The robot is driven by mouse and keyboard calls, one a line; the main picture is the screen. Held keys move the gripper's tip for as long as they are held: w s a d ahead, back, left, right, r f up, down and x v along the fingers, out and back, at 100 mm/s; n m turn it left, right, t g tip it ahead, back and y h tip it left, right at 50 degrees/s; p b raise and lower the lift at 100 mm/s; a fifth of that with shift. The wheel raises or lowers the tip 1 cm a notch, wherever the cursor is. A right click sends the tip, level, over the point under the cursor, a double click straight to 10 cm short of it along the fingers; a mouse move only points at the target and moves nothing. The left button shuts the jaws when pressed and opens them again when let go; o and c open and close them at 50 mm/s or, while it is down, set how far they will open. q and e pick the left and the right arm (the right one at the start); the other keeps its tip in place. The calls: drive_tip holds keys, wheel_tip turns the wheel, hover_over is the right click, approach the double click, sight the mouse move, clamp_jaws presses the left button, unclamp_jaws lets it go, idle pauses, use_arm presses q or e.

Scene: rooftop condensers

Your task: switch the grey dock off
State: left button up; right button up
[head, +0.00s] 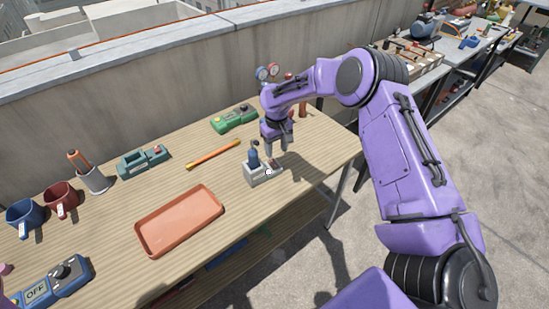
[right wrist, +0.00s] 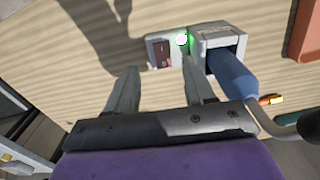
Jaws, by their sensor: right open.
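The grey dock (head: 264,177) stands near the right end of the wooden table, with a blue-handled tool (head: 254,157) upright in it. In the right wrist view, the dock (right wrist: 208,32) shows a lit green light (right wrist: 182,39) and a dark red rocker switch (right wrist: 162,54) beside it. My left gripper is not in view.
An orange tray (head: 180,222) lies left of the dock, and an orange stick (head: 213,154) behind it. Green devices (head: 234,119), a teal device (head: 143,161), mugs (head: 62,200) and a blue box labelled OFF (head: 50,285) are also on the table. A parapet wall runs behind.

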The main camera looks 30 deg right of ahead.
sight(276, 166)
drive_tip(key=f, duration=0.3)
drive_tip(key=f+p, duration=0.1)
drive_tip(key=f, duration=0.2)
drive_tip(key=shift+w+a+f, duration=0.1)
drive_tip(key=shift+w+f, duration=0.1)
drive_tip(key=shift+f, duration=0.1)
drive_tip(key=shift+s+f, duration=0.1)
drive_tip(key=shift+f, duration=0.2)
